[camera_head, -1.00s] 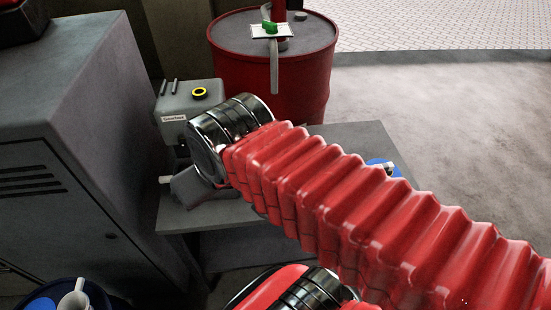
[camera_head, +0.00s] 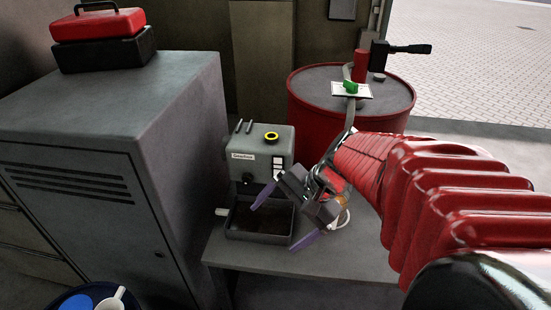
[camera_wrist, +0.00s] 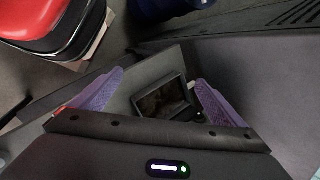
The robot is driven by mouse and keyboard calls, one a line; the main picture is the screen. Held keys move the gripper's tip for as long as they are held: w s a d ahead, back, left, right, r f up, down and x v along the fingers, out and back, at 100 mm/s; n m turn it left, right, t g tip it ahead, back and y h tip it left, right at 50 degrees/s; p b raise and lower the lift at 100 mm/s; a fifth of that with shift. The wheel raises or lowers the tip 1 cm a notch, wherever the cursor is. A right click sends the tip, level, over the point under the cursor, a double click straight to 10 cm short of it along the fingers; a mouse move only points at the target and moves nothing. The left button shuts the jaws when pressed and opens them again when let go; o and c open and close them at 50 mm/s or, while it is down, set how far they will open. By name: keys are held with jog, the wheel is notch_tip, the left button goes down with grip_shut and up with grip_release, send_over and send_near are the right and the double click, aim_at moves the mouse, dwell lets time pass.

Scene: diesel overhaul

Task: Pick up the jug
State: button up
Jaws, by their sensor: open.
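No jug can be made out for sure. A pale rounded thing with a white curved edge (camera_head: 343,219) stands on the grey table (camera_head: 370,258) in the head view, mostly hidden behind my gripper; it may be the jug. A white cup-like thing with a handle (camera_head: 112,301) shows in the dark blue bin at the bottom left, cut off by the frame. My gripper (camera_head: 282,219) is open, its purple fingers apart and empty, above the table in front of the grey machine (camera_head: 262,146). In the wrist view, the gripper (camera_wrist: 160,80) has a dark tray (camera_wrist: 162,99) in view between its fingers.
The machine's dark open tray (camera_head: 257,224) is close to my fingers. A grey cabinet (camera_head: 100,180) with a red toolbox (camera_head: 97,25) stands left of the table. A red drum (camera_head: 318,112) stands behind. The table's right part and the floor at the right are clear.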

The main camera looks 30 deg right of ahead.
jog(key=d+f+m+t, duration=0.3)
jog(key=d+m, duration=0.4)
jog(key=d, duration=0.3)
jog(key=d+f+m+t+h, duration=0.1)
jog(key=d+f+m+t, duration=0.2)
jog(key=d+m, duration=0.4)
jog(key=w+d+f+m+t+h, duration=0.1)
jog(key=d+m, duration=0.6)
jog(key=d, duration=0.7)
jog(key=f+t, duration=0.1)
jog(key=t, duration=0.1)
jog(key=shift+f+t, duration=0.3)
jog(key=shift+f, duration=0.1)
jog(key=shift+w, duration=0.2)
jog(key=x, duration=0.6)
jog(key=shift+w+f, duration=0.2)
jog(key=shift+w, duration=0.1)
jog(key=shift+a, duration=0.15)
jog(key=x, duration=0.5)
jog(key=shift+w+a, duration=0.1)
jog(key=shift+a, duration=0.05)
